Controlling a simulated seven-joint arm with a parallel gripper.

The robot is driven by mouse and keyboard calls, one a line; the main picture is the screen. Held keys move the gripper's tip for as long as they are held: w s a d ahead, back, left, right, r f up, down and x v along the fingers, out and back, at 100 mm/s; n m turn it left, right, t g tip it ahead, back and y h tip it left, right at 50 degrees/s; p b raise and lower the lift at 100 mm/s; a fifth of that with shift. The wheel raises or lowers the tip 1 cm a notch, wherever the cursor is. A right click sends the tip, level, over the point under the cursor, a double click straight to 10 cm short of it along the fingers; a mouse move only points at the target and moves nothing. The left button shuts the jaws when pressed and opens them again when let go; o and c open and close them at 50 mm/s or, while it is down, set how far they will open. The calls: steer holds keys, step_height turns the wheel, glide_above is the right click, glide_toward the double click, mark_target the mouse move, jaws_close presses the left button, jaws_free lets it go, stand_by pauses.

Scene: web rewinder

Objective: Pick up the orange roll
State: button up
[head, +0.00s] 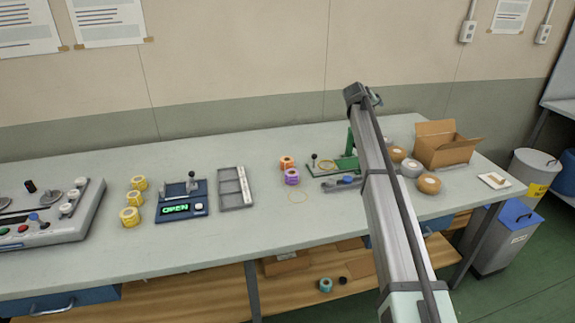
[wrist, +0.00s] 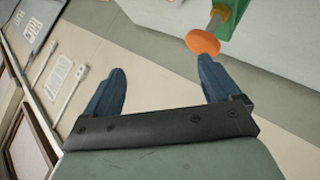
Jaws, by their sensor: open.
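The orange roll (head: 287,162) is small and stands on the bench in the head view, just behind a purple roll (head: 292,176) that partly overlaps it. My gripper (wrist: 163,76) shows in the wrist view with its two blue fingers wide apart and nothing between them. In the head view my arm hides the gripper, so its distance from the orange roll cannot be told. The wrist view shows an orange disc (wrist: 203,44) on a metal rod by a green part, near the right fingertip; I cannot tell whether it belongs to the roll.
A green machine (head: 347,164) stands right of the rolls. Tan and white rolls (head: 429,184) and an open cardboard box (head: 445,145) are farther right. A grey tray (head: 235,188), a display device (head: 181,202) and yellow rolls (head: 130,216) lie left. The bench front (head: 300,225) is clear.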

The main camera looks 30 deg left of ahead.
steer(key=s+a+f+m+g+y, duration=0.1)
steer(key=s+a+f+m+g, duration=0.2)
steer(key=a+m, duration=0.4)
steer(key=m+g+y, duration=0.4)
steer(key=m+g, duration=0.3)
steer(key=m, duration=1.6)
glide_toward(287, 160)
steer(key=x, duration=0.3)
steer(key=shift+s+a+f, duration=0.2)
steer(key=shift+s+f, duration=0.05)
steer(key=shift+f, duration=0.05)
steer(key=shift+x, duration=2.75)
steer(key=shift+s+d, duration=0.2)
steer(key=c, duration=1.1)
